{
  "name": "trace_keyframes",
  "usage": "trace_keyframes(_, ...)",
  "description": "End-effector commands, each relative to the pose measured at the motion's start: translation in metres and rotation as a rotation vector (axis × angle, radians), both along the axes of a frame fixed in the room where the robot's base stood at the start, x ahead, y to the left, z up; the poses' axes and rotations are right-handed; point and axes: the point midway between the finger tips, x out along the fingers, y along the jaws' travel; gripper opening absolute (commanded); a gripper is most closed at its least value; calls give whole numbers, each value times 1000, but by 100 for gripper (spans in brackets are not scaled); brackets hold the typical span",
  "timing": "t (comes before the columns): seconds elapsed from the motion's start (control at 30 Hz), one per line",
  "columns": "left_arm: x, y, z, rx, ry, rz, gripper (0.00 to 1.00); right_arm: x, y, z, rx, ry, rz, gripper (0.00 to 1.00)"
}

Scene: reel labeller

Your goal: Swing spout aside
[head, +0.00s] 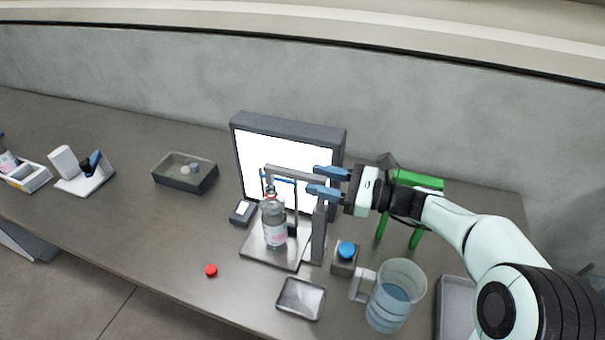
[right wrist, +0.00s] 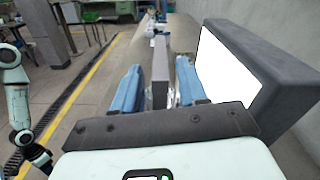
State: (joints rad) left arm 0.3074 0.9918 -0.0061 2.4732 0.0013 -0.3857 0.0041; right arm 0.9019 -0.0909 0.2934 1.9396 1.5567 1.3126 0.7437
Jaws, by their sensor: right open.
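The grey spout (head: 290,172) is a flat bar on an upright post. It reaches left over a clear bottle (head: 273,222) with a pink label. The bottle stands upright on a metal plate (head: 262,249). My right gripper (head: 328,183) is open at the spout's post end, its blue fingers pointing left. In the right wrist view the grey spout bar (right wrist: 161,62) lies between the two open fingers, with gaps showing on both sides. The bottle's mouth is partly hidden by the spout structure.
A lit white panel (head: 285,160) stands close behind the spout. A blue-topped button box (head: 345,258), a jug of water (head: 395,295) and a small tray (head: 301,298) stand in front. A red cap (head: 211,270) lies on the table.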

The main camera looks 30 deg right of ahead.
Motion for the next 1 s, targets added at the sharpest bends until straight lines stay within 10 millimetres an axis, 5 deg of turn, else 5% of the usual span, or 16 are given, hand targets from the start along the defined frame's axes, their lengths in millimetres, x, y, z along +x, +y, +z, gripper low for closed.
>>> trace_keyframes(0.3, 2, 0, 5, 0, -2, 0, 43, 31, 26, 0, 0, 0, 0, 42)
trace_keyframes(0.63, 2, 0, 5, 0, -2, 0, 43, 34, 29, 0, -1, 1, -1, 42)
trace_keyframes(0.67, 2, 0, 5, 0, -2, 0, 43, 34, 29, 0, -1, 1, -1, 39)
trace_keyframes(0.8, 2, 0, 5, 0, -2, 0, 43, 34, 28, 0, 0, 0, -2, 0)
trace_keyframes(1.0, 2, 0, 5, 0, -2, 0, 43, 34, 27, 0, -1, 0, -4, 0)
